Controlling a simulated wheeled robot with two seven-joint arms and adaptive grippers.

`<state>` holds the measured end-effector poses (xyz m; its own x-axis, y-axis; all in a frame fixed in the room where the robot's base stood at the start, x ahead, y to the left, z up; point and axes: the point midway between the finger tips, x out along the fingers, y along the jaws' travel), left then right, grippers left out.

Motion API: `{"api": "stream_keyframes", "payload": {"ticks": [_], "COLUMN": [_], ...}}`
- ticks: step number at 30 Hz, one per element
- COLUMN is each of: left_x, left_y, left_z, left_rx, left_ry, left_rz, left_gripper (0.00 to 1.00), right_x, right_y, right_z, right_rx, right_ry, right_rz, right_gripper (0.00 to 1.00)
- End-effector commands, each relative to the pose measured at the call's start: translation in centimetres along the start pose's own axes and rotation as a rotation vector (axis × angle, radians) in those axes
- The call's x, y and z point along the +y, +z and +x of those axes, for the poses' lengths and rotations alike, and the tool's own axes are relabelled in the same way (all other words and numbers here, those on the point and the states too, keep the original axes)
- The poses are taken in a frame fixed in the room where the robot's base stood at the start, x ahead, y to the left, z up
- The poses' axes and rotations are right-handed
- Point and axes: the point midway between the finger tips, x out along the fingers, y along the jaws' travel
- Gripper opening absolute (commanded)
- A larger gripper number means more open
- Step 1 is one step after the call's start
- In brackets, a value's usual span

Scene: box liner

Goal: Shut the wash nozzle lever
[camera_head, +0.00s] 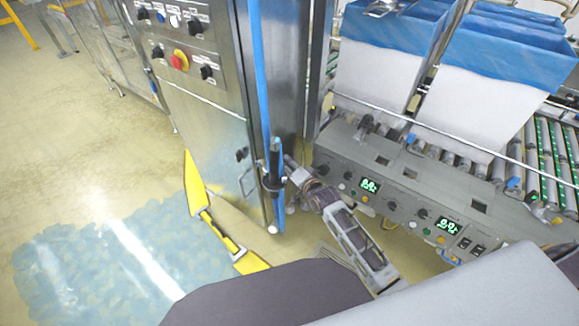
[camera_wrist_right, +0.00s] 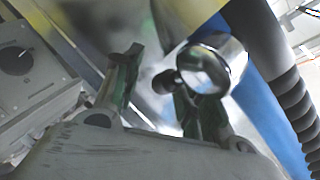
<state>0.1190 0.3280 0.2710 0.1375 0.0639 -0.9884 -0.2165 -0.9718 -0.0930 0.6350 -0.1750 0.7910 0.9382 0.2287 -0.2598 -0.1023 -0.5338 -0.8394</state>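The wash nozzle assembly (camera_head: 274,160) is a dark upright fitting against the corner of the steel cabinet, on a blue hose (camera_head: 257,75). Its lever is too small to make out in the head view. My right gripper (camera_head: 290,172) is right beside the fitting, from the right. In the right wrist view, my right gripper (camera_wrist_right: 160,85) has its two fingers apart. A shiny round metal part (camera_wrist_right: 211,66) with a small dark knob (camera_wrist_right: 166,82) is at the right finger's tip; I cannot tell whether they touch. My left gripper is not in view.
The steel cabinet (camera_head: 215,130) carries switches and a red button (camera_head: 179,61). A grey conveyor panel (camera_head: 400,195) with green displays is at right, below blue-lined white boxes (camera_head: 470,105). A yellow bar (camera_head: 197,190) and wet floor (camera_head: 95,260) are at left.

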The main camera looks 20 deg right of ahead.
Motion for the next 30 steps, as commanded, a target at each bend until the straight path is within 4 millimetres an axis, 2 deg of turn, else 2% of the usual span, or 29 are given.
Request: {"api": "stream_keyframes", "payload": {"ticks": [14, 30], "left_x": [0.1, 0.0], "left_y": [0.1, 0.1], "left_z": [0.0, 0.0], "left_rx": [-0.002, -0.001], "left_ry": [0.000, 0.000], "left_rz": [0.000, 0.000], "left_gripper": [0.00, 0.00], "right_x": [-0.2, -0.1], "right_y": [-0.1, -0.1], "right_z": [-0.6, -5.0], "right_rx": [0.002, 0.001], "right_ry": [-0.004, -0.001], "right_rz": [0.001, 0.000], "right_gripper": [0.41, 0.41]}}
